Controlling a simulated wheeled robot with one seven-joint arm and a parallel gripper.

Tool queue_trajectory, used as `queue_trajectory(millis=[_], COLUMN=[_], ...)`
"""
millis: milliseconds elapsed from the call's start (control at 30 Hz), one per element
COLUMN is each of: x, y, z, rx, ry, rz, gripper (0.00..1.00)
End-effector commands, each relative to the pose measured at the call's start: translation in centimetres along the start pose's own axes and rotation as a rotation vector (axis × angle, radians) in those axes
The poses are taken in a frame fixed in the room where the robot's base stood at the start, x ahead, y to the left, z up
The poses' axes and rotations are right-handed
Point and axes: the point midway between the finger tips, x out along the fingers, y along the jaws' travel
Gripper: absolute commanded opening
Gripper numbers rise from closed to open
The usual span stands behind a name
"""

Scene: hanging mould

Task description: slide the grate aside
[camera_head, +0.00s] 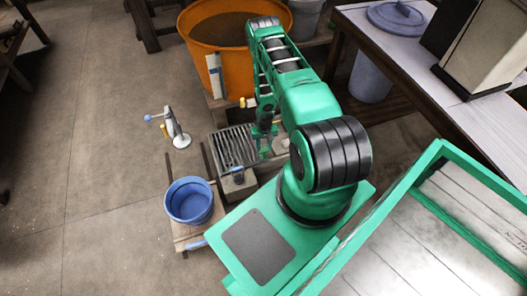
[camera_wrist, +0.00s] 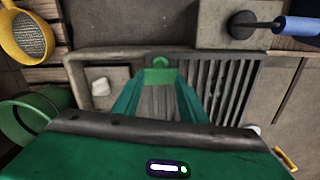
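The grate (camera_head: 232,148), a panel of dark parallel slats, lies low on the floor in the head view. In the wrist view its slats (camera_wrist: 222,84) fill the right part of a grey frame (camera_wrist: 100,58). The left part of that frame shows a flat dark area with a pale lump (camera_wrist: 101,87). My gripper (camera_head: 265,139) points down at the right side of the grate.
A blue bucket (camera_head: 189,201) stands in front of the grate. A clamp-like tool with a blue handle (camera_head: 172,128) stands to its left. An orange tub (camera_head: 215,62) is behind, and a table (camera_head: 400,62) is at right. The floor at left is clear.

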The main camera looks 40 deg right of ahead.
Motion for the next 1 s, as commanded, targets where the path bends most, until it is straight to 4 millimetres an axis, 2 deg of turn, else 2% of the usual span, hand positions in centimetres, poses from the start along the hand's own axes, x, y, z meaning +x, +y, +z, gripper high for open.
queue_trajectory(millis=[133,333,1000], x=[-2.5,-4.3,-4.8], y=[0.0,0.0,-0.1], z=[0.0,0.2,0.2], rx=[0.000,-0.001,-0.002], ry=[0.001,-0.002,-0.002], rz=[0.000,0.000,0.000], gripper=[0.39,0.39,0.39])
